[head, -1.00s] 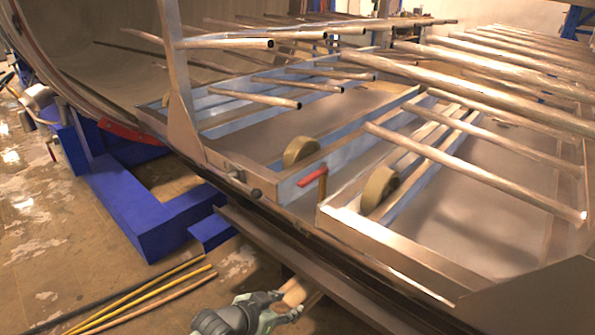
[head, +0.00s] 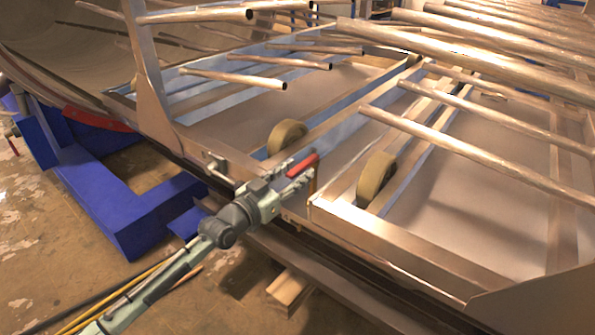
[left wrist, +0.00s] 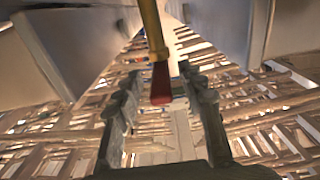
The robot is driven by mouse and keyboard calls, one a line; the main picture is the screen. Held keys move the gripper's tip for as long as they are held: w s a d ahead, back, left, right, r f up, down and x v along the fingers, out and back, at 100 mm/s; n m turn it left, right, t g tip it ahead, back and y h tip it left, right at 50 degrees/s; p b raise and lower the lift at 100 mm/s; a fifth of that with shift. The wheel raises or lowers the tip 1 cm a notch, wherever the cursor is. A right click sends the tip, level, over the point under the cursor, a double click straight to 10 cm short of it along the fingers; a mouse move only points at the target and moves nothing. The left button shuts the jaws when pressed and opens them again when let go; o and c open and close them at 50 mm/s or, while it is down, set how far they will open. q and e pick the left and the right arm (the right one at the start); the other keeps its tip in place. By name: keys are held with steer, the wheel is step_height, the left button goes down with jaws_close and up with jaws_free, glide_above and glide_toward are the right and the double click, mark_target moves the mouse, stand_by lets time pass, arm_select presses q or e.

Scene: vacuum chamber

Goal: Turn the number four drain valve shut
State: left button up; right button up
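A valve with a red lever handle (head: 302,167) stands at the front edge of the metal frame, on an upright brass-coloured stem (head: 312,186). No number is readable on it. My left gripper (head: 291,176) is right at the handle in the head view and partly overlaps it. In the left wrist view, its two fingers (left wrist: 160,80) are apart, and the end of the red handle (left wrist: 161,88) shows between them. I see a gap on each side of the handle; whether either finger touches it is unclear. My right gripper is not in view.
A metal fitting (head: 216,165) sticks out of the frame edge left of the valve. Rollers (head: 376,178) and long metal tubes (head: 470,147) lie behind it. A blue support (head: 120,215) stands at left. Wooden blocks (head: 288,290) lie below.

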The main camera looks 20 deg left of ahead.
arm_select(q)
steer(key=shift+w+d, duration=0.15)
steer(key=shift+w, duration=0.3)
steer(key=shift+c, duration=0.4)
jaws_close()
